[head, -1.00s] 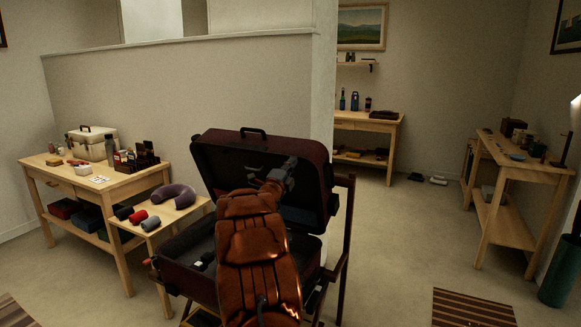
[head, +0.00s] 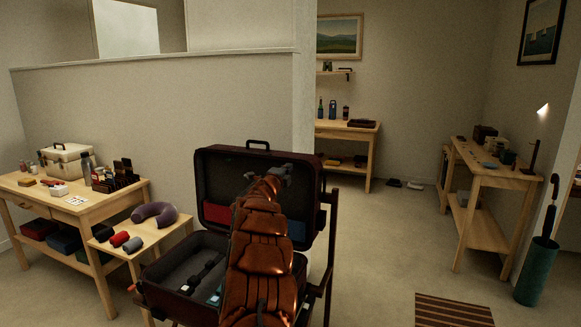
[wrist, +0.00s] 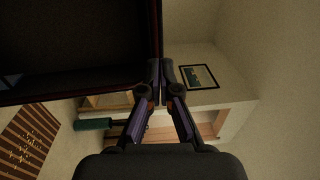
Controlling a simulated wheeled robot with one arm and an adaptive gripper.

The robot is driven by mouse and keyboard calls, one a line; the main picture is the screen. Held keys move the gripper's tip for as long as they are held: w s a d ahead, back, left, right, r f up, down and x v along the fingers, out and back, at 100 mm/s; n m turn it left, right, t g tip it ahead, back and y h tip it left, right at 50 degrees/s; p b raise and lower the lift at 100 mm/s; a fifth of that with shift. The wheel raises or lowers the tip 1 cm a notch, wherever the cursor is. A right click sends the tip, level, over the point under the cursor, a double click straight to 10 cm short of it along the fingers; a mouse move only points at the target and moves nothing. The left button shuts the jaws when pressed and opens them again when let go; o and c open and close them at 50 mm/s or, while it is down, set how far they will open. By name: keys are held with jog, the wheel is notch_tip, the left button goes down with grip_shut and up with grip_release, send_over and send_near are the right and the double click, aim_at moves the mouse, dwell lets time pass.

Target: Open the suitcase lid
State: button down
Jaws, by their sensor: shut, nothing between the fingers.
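The dark red suitcase stands open on a stand in the head view. Its lid (head: 232,163) is upright and leans slightly back, with the handle on its top edge. The lid's dark inner side faces me and has red and blue pockets. The base (head: 178,263) lies level and holds a few items, partly hidden by my arm. My gripper (head: 287,172) is in front of the lid's upper right part. In the wrist view my gripper (wrist: 161,64) is shut and empty, beside the lid's edge (wrist: 156,35). I cannot tell whether it touches the lid.
A wooden table (head: 85,207) with a cream case stands at left. A low table (head: 140,232) with a neck pillow (head: 155,214) is close beside the suitcase. A right-hand table (head: 497,172) and an umbrella stand (head: 537,272) stand at right. Floor at right is mostly clear.

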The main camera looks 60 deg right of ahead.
jog(key=shift+y, duration=0.6)
jog(key=shift+r+p+x, duration=0.15)
jog(key=shift+p+x, duration=0.9)
jog(key=shift+p, duration=0.7)
jog(key=shift+r+p+x, duration=0.2)
jog(key=shift+p+x, duration=0.9)
jog(key=shift+p, duration=0.6)
jog(key=shift+s, duration=0.25)
jog(key=shift+a+f+b, duration=0.1)
jog(key=shift+b, duration=0.2)
jog(key=b+v, duration=0.6)
jog(key=v, duration=0.7)
jog(key=shift+a+r, duration=0.25)
jog(key=shift+a, duration=0.15)
